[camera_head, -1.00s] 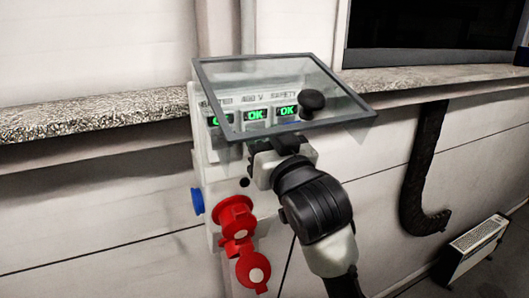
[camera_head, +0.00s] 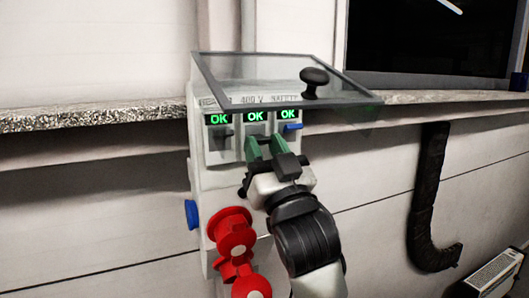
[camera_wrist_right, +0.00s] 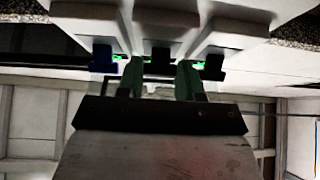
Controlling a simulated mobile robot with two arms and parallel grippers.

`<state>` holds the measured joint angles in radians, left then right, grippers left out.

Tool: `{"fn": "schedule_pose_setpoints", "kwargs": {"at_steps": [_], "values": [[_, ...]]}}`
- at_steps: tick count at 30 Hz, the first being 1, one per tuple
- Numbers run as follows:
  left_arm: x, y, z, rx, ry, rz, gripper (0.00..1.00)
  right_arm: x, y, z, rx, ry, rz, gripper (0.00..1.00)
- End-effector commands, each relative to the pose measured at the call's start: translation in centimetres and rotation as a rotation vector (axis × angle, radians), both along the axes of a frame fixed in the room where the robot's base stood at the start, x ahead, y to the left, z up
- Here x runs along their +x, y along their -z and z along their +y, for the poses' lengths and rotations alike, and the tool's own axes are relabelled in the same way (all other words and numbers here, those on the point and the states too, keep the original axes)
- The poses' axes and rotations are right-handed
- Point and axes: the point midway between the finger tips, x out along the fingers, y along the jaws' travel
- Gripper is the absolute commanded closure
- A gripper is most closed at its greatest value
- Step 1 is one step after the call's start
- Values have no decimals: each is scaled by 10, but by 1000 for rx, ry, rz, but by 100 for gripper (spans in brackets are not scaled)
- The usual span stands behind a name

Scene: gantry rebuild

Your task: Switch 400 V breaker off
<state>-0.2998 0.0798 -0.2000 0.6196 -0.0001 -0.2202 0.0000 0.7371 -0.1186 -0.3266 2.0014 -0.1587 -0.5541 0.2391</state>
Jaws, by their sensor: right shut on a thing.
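The 400 V breaker (camera_head: 256,128) is the middle one of three on a white wall box, with a lit green "OK" display above its dark lever. My right gripper (camera_head: 260,147) reaches up from below, and its green fingers are at this lever. In the right wrist view the dark lever (camera_wrist_right: 158,62) lies between the two fingertips (camera_wrist_right: 159,75), and the gripper is shut on it. The lever is partly hidden by the fingers in the head view. The clear cover (camera_head: 262,80) with a black knob is raised above the breakers. My left gripper is out of view.
A dark-lever breaker (camera_head: 220,132) is on the left and a blue-lever breaker (camera_head: 292,127) on the right, both showing "OK". Red sockets (camera_head: 236,240) and a blue socket (camera_head: 191,214) sit lower on the box. A stone-like ledge (camera_head: 90,116) runs along the wall.

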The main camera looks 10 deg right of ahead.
Motion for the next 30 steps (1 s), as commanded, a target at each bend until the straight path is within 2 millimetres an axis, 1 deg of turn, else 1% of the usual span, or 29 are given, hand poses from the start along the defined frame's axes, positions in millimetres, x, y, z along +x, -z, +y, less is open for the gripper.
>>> {"fn": "schedule_pose_setpoints", "kwargs": {"at_steps": [5,6,10,11,18,21,23,26,30], "values": [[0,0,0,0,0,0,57,0,1,0,-1,0,4,88],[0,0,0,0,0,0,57,0,1,0,-1,0,4,59],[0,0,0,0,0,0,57,0,1,0,-1,0,3,40],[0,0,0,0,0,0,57,0,1,0,-1,0,3,38],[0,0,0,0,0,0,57,0,1,0,-1,0,2,38],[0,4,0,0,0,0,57,-4,5,-1,-1,0,3,38],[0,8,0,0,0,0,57,-9,10,-3,0,-1,2,38],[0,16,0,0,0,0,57,-23,22,-7,0,-2,2,38],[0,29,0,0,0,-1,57,-46,40,-15,-1,-1,3,38]]}}
